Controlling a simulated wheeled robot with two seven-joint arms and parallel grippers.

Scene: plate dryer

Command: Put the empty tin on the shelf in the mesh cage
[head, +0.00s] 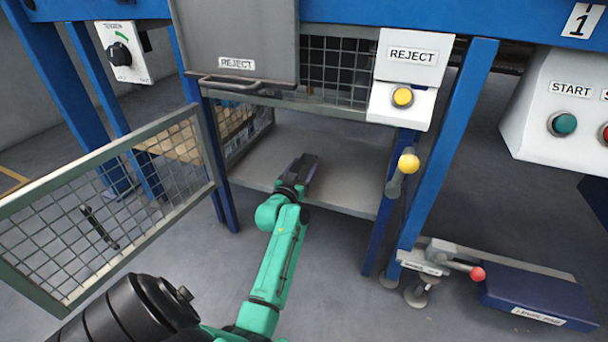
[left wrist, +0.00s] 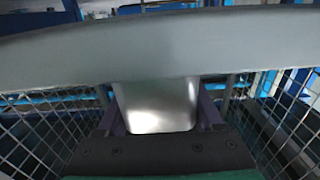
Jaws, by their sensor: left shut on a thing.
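My left gripper (head: 303,168) reaches through the open front of the mesh cage, under the reject hatch, and is over the grey shelf (head: 345,188). In the left wrist view, a shiny silver tin (left wrist: 158,108) sits between its purple fingers, and the gripper is shut on it. The head view hides the tin behind the gripper, so I cannot tell whether it touches the shelf. The cage's mesh door (head: 100,154) stands swung open to the left. My right gripper is not in view.
A blue post (head: 450,135) and a yellow-knobbed lever (head: 408,163) stand right of the opening. A red-knobbed lever (head: 477,273) and blue pedal unit (head: 540,295) are at lower right. Mesh sides flank the gripper. A wide grey band (left wrist: 150,45) crosses the wrist view.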

